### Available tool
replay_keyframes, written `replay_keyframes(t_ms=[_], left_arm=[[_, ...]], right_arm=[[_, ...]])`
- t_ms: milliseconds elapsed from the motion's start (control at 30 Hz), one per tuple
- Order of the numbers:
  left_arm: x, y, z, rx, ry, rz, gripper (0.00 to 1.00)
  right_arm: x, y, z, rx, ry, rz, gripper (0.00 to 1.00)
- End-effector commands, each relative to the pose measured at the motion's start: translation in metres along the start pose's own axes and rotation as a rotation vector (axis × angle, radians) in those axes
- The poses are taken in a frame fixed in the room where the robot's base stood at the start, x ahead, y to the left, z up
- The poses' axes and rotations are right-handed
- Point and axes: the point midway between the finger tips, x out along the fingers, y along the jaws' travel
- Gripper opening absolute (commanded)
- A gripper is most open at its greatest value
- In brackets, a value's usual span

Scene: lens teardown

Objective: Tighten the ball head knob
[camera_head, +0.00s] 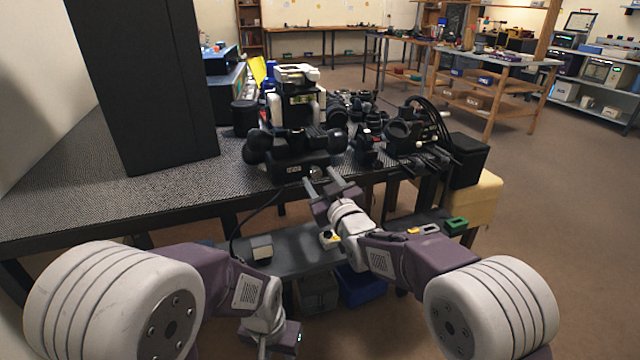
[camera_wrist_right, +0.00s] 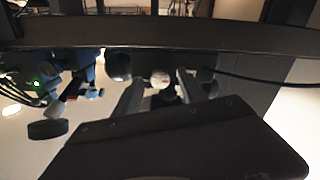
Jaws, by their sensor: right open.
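A black device (camera_head: 293,168) with a labelled front and dark round parts at both sides stands near the table's front edge. A small pale round piece (camera_head: 315,171), which looks like the knob, is at its front right. My right gripper (camera_head: 323,181) is open just in front of it, fingers pointing at the device. In the right wrist view, the pale round piece (camera_wrist_right: 160,78) shows between the two spread fingers (camera_wrist_right: 160,92); I cannot tell whether they touch it. My left gripper (camera_head: 263,345) hangs low at the bottom, its fingers partly cut off.
A tall black panel (camera_head: 145,80) stands on the table (camera_head: 90,205) at left. Camera parts and a black cabled rig (camera_head: 410,135) crowd the table right of the device. A lower shelf (camera_head: 295,258) holds small items. The table's left front is clear.

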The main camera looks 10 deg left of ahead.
Motion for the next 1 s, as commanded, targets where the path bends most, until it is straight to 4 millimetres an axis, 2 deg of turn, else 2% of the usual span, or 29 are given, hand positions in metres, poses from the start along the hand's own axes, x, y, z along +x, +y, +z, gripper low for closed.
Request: replay_keyframes(t_ms=[300,333,500,767,1000], left_arm=[[0.0012,0.0000,0.0001,0.000,0.000,0.000,0.38],[0.0012,0.0000,0.0001,0.000,0.000,0.000,0.38],[0.0012,0.0000,0.0001,0.000,0.000,0.000,0.38],[0.0010,0.0000,0.0001,0.000,0.000,0.000,0.38],[0.0000,0.0000,0.0000,0.000,0.000,0.000,0.38]], right_arm=[[0.0058,0.0001,-0.0003,0.000,0.000,0.000,0.49],[0.0058,0.0001,-0.0002,0.000,-0.001,0.000,0.46],[0.0057,0.0001,-0.0002,0.000,0.000,0.000,0.00],[0.0056,0.0000,-0.0001,0.015,0.000,0.000,0.00],[0.0056,-0.0003,-0.0002,0.123,0.000,0.000,0.00]])
